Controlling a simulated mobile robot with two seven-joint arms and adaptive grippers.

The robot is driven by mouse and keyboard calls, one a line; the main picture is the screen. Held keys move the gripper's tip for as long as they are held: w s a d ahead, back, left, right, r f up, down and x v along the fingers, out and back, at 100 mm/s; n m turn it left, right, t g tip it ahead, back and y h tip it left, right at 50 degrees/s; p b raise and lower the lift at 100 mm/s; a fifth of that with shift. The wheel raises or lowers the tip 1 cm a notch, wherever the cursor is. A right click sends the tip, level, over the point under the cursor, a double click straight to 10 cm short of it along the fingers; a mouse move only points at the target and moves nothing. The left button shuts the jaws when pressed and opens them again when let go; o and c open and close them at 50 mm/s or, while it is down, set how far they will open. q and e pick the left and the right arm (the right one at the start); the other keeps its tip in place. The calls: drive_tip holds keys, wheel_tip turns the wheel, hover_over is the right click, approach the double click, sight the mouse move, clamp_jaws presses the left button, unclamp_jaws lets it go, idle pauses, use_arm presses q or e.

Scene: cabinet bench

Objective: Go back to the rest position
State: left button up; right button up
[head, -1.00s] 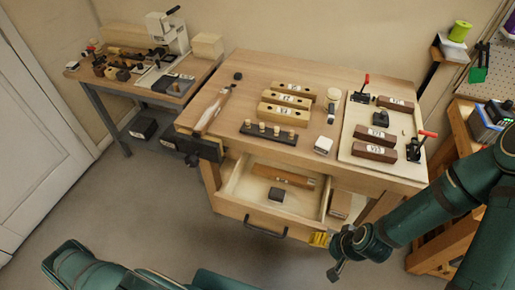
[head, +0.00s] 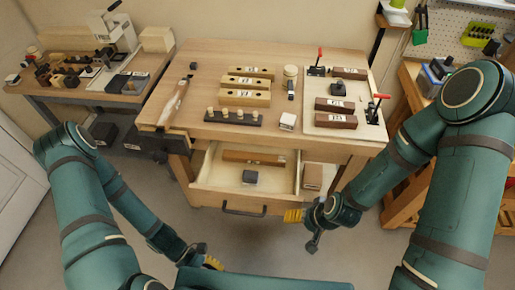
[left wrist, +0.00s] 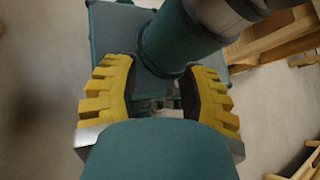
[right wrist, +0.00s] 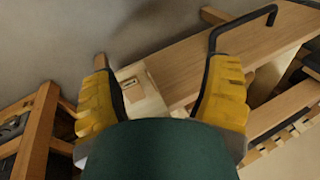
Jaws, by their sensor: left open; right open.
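My right gripper (head: 302,216) is in front of the bench, beside the right end of the open drawer (head: 225,200). In the right wrist view its yellow fingers (right wrist: 165,95) are apart with nothing held between them. The drawer's front and black handle show past them. My left gripper (head: 212,262) is low at the bottom of the head view, partly hidden by my own body. In the left wrist view its yellow fingers (left wrist: 160,95) are apart and empty, with my own green base behind them.
The workbench (head: 290,60) carries wooden blocks, a peg rack (head: 233,118) and a pale board (head: 312,124) with red-handled clamps. A side table (head: 150,65) stands left. Floor in front is clear.

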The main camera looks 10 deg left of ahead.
use_arm(q)
drive_tip(key=w+d+r+m+t+y, duration=0.2)
drive_tip(key=w+r+m+t+y, duration=0.1)
drive_tip(key=w+m, duration=0.4)
drive_tip(key=w+d+r+m+t+y, duration=0.2)
drive_tip(key=w+r+m+t+y, duration=0.1)
drive_tip(key=w+m, duration=0.4)
wheel_tip(320, 180, up, 2)
drive_tip(key=w+t, duration=0.1)
drive_tip(key=w, duration=0.1)
drive_tip(key=shift+w+d+m, duration=0.4)
